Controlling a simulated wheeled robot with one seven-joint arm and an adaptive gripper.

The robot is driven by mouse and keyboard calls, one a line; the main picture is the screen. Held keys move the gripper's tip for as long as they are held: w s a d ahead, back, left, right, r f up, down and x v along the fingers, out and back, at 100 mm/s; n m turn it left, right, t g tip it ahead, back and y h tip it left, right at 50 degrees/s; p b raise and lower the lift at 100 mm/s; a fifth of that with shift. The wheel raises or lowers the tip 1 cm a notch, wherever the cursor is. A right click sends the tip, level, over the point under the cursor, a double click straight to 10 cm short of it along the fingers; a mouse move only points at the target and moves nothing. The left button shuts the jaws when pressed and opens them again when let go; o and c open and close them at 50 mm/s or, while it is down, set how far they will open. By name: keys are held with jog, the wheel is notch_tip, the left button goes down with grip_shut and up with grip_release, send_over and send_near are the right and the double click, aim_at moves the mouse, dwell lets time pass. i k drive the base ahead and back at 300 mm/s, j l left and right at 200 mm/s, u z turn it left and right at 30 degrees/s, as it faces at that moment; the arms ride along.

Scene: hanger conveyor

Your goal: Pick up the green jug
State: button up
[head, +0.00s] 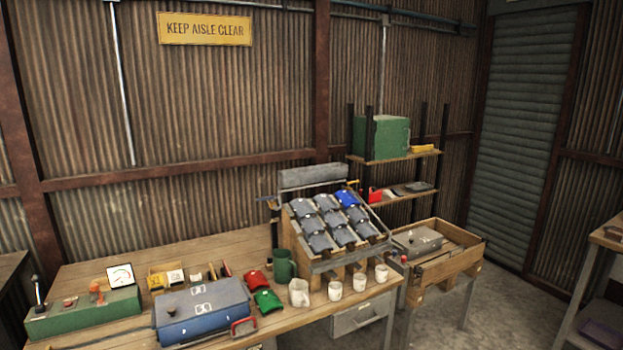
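A dark green jug (283,265) stands upright on the wooden workbench (215,253), in the middle of the head view. It is just left of the slanted rack of grey pouches. A white jug or mug (299,292) stands just in front of it, close to its lower edge. A red item (256,280) and a green item (267,301) lie to its left. My gripper is not in view.
White cups (335,290) line the bench's front right. The pouch rack (288,243) rises right of the jug. A blue case (201,309) and a green control box (85,314) occupy the left. The bench behind the case is mostly clear.

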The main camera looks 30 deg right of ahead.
aim_at(283, 263)
jog(key=i+l+u, duration=0.3)
jog(key=i+l, duration=0.15)
jog(key=l, duration=0.2)
jog(key=i+l+u, duration=0.15)
jog(key=l, duration=0.2)
jog(key=i+l+u, duration=0.1)
jog(key=l, duration=0.3)
jog(key=i+l+u, duration=0.15)
jog(key=l, duration=0.25)
jog(key=i+l+u, duration=0.15)
jog(key=l, duration=0.3)
jog(key=i+l+u, duration=0.15)
jog(key=l, duration=0.3)
jog(key=i+l+u, duration=0.15)
jog(key=l, duration=0.3)
